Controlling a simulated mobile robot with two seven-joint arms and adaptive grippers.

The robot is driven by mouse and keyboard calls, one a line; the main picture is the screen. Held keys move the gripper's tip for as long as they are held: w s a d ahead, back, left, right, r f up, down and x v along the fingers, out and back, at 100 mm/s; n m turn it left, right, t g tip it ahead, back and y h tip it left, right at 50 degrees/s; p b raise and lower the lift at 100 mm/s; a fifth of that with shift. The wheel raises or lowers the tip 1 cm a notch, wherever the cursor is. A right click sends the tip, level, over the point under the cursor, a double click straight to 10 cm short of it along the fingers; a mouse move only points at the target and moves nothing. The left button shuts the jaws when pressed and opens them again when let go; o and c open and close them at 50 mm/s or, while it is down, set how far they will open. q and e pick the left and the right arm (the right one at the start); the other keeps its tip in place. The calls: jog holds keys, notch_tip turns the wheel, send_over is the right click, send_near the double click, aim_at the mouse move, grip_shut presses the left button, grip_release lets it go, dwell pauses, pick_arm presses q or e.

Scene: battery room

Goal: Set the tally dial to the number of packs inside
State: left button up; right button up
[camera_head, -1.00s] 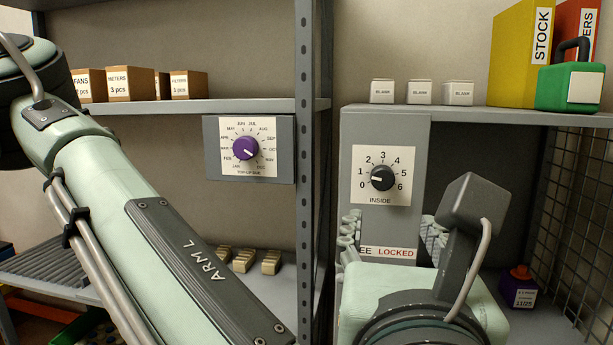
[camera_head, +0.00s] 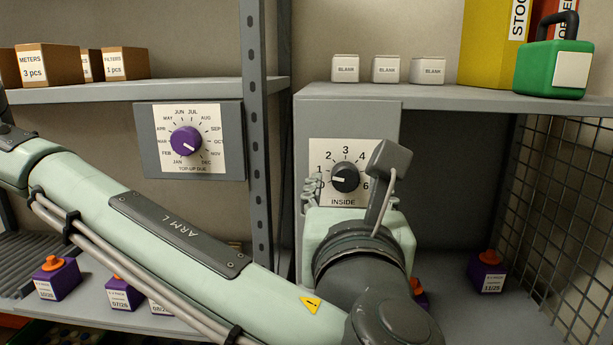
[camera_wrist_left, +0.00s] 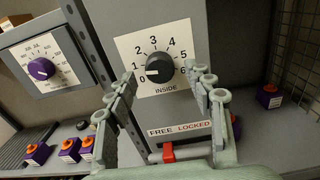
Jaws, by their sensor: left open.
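The tally dial (camera_head: 345,178) is a black knob on a white plate marked INSIDE, numbered up to 6, on a grey post. Its white pointer faces left, near 0; the left wrist view also shows the dial (camera_wrist_left: 160,68). My left gripper (camera_wrist_left: 166,86) is open, its fingers to either side of and below the knob, apparently not touching it. In the head view my wrist hides part of the plate. A purple pack (camera_head: 487,273) with an orange cap stands in the mesh-sided bay; another pack (camera_head: 420,293) there is mostly hidden by my arm.
A purple TOP-UP DUE dial (camera_head: 186,141) hangs on the left. Several purple packs (camera_head: 57,278) stand on the lower left shelf. A FREE/LOCKED label (camera_wrist_left: 180,130) sits below the tally dial, with a red-marked bar (camera_wrist_left: 168,152) below it. A rack upright (camera_head: 258,150) stands left of the post.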

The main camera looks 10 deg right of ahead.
pick_arm(q)
jog(key=shift+w+d, duration=0.2)
jog(key=shift+w, duration=0.45)
pick_arm(e)
jog(key=shift+f, duration=0.3)
pick_arm(q)
jog(key=c, duration=1.2)
jog(key=shift+o, duration=0.2)
